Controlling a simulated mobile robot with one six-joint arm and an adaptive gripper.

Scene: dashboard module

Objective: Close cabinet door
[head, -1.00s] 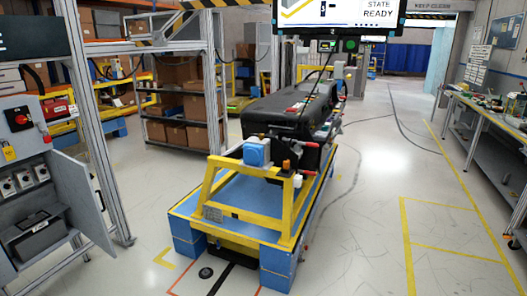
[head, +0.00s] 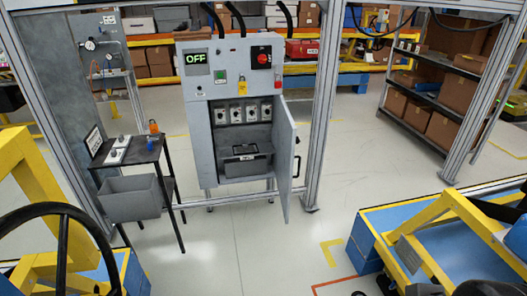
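The grey control cabinet (head: 199,150) stands upright in the middle of the head view, inside a metal frame. Its door (head: 285,158) is open, swung out toward me from the right side of the lower compartment. A dark handle (head: 297,166) shows on the door's outer face. Inside the open compartment are a row of round switches or sockets and a dark grey box (head: 246,165) with a handle. My gripper is not in view.
A small dark table (head: 145,150) with a grey bin (head: 130,198) stands left of the cabinet. A blue and yellow platform (head: 400,240) is at the lower right. Yellow framing (head: 35,185) is at the lower left. The floor (head: 255,240) before the cabinet is clear.

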